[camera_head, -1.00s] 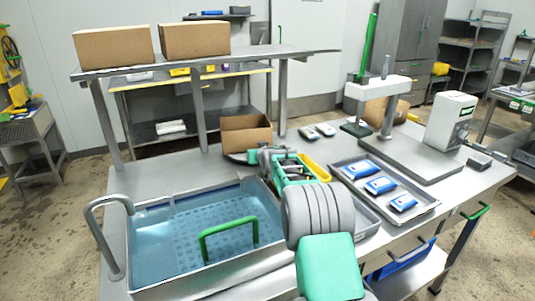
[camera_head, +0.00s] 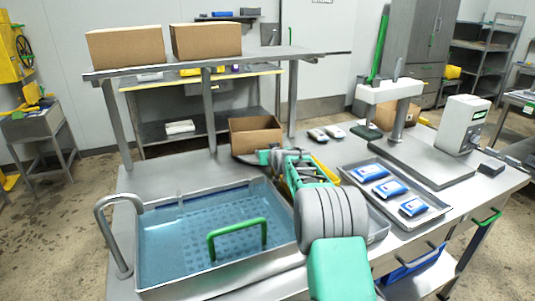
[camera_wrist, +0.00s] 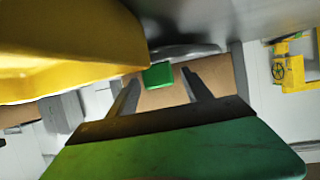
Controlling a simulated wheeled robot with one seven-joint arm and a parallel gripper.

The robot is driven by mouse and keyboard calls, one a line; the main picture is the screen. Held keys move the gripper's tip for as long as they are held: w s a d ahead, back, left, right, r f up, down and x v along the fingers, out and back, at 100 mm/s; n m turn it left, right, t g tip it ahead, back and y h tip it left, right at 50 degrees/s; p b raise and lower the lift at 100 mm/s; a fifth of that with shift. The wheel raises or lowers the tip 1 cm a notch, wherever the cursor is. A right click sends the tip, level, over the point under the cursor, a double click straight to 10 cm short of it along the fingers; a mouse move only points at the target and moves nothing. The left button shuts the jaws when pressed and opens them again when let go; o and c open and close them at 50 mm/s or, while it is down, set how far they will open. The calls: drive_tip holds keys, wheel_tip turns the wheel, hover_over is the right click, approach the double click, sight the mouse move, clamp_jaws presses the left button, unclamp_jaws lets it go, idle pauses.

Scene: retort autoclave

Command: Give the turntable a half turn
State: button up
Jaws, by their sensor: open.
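My gripper (camera_wrist: 160,90) is open in the wrist view, its two dark fingers pointing away over the bench. A small green block (camera_wrist: 158,76) shows between and just beyond the fingertips; I cannot tell whether they touch it. A grey rounded edge (camera_wrist: 185,50) lies behind the block and may be the turntable, but most of it is hidden. In the head view my gripper (camera_head: 262,156) is low over the bench, in front of the open cardboard box, and my arm hides much of that spot. The turntable cannot be made out clearly there.
A yellow bin (camera_wrist: 60,50) is close beside my gripper in the wrist view. The open cardboard box (camera_head: 256,134) stands just behind. A water-filled basin (camera_head: 165,240) with a green-handled basket is left of my arm. A tray (camera_head: 430,208) with blue-white packs is on the right.

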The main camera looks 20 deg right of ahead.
drive_tip(key=shift+s, duration=0.1)
drive_tip(key=v, duration=0.7)
drive_tip(key=shift+s+r+b, duration=0.15)
drive_tip(key=shift+s+b, duration=0.15)
drive_tip(key=shift+c, duration=0.5)
